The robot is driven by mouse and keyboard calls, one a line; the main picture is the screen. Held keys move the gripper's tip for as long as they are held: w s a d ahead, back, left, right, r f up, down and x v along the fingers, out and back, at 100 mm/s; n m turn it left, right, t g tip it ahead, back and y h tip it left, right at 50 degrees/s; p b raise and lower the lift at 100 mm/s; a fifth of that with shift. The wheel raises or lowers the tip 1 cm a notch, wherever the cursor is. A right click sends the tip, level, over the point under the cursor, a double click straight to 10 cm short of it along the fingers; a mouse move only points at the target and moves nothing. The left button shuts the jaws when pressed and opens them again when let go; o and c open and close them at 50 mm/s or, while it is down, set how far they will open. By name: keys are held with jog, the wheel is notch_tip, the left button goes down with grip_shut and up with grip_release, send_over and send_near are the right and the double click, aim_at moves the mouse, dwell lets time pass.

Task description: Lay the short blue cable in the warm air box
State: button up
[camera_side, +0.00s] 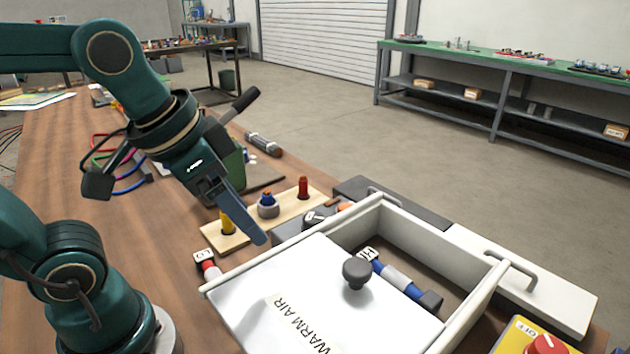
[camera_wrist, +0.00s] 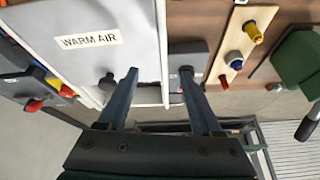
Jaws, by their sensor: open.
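The warm air box (camera_side: 470,290) is white, with a white lid (camera_side: 270,285) marked WARM AIR covering part of it. The lid also shows in the wrist view (camera_wrist: 95,20). It has a dark round knob (camera_side: 355,272), and an open gap shows behind it. In that gap lies a short blue piece with a pale middle, a dark end and a white tag, seemingly the short blue cable (camera_side: 413,291). Part of it may be hidden under the lid. My gripper (camera_wrist: 160,84) is open and empty, above the box's left side. In the side view (camera_side: 252,228) one finger shows clearly.
A wooden board (camera_side: 223,240) with yellow, blue and red pegs stands left of the box. A red piece with a white tag (camera_side: 207,265) lies at the box's left corner. A red switch on a yellow housing (camera_side: 545,345) is at the lower right.

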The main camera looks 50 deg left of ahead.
jog(key=shift+s+a+f+n+t, duration=0.15)
jog(key=shift+s+f+n, duration=0.35)
jog(key=shift+s+f, duration=0.15)
jog(key=shift+s+a+f+n+t, duration=0.15)
jog(key=shift+s+f+n, duration=0.4)
jog(key=shift+s, duration=0.1)
